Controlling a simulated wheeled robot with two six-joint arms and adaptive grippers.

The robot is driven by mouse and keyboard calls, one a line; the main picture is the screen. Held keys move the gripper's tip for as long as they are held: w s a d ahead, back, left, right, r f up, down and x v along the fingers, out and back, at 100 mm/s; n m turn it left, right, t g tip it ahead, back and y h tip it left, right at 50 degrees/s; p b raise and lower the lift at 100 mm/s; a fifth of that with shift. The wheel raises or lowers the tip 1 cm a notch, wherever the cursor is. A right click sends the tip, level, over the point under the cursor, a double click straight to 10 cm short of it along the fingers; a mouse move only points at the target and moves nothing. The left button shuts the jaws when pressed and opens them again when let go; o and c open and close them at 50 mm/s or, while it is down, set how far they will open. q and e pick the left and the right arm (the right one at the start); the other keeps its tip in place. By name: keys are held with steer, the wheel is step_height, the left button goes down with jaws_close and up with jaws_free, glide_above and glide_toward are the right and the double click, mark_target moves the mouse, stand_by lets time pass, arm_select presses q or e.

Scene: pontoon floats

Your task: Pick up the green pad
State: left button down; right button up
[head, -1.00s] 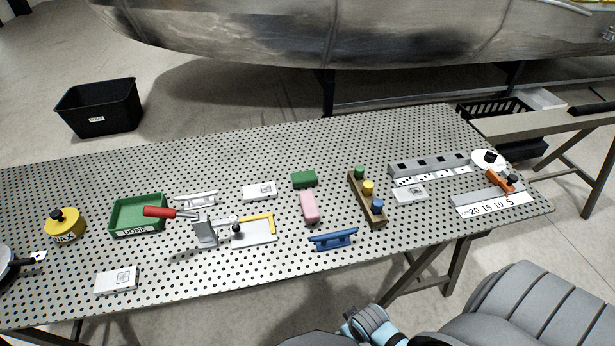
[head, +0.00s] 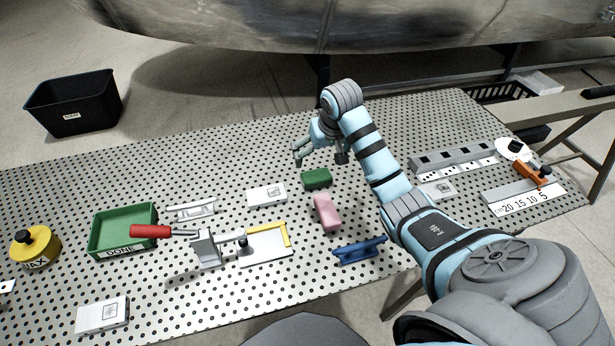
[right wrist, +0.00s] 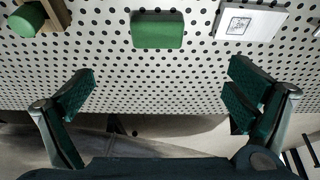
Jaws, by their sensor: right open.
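The green pad (head: 316,179) is a small block lying on the perforated table, just behind the pink pad. It also shows at the top middle of the right wrist view (right wrist: 157,29). My right gripper (head: 319,156) is open and empty, above the table and on the far side of the green pad. In the right wrist view its two fingers (right wrist: 160,100) are spread wide, with the green pad ahead of them and between their lines, not touching. My left gripper is not in view.
The pink pad (head: 327,213) lies close in front of the green pad, with a blue handled piece (head: 359,249) nearer. A white card (head: 266,194) lies to the left. A clamp with a red handle (head: 150,231) and a green DONE tray (head: 93,236) stand further left.

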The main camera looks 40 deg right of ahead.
steer(key=b, duration=0.2)
glide_above(317, 175)
steer(key=s+a, duration=0.1)
steer(key=s, duration=0.2)
steer(key=f, duration=0.7)
steer(key=shift+w, duration=0.2)
steer(key=b+x, duration=0.1)
steer(key=x, duration=0.5)
steer(key=shift+w+f+b, duration=0.1)
steer(key=shift+w+b, duration=0.05)
steer(key=shift+b, duration=0.25)
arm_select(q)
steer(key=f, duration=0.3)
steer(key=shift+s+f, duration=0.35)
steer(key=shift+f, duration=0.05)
arm_select(e)
steer(key=c, duration=1.1)
steer(key=shift+r, duration=0.2)
step_height(317, 175, up, 20)
steer(key=p, duration=0.3)
steer(key=shift+p, duration=0.3)
steer(key=o, duration=0.3)
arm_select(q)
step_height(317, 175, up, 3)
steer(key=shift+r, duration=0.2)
arm_select(e)
steer(key=c, duration=0.3)
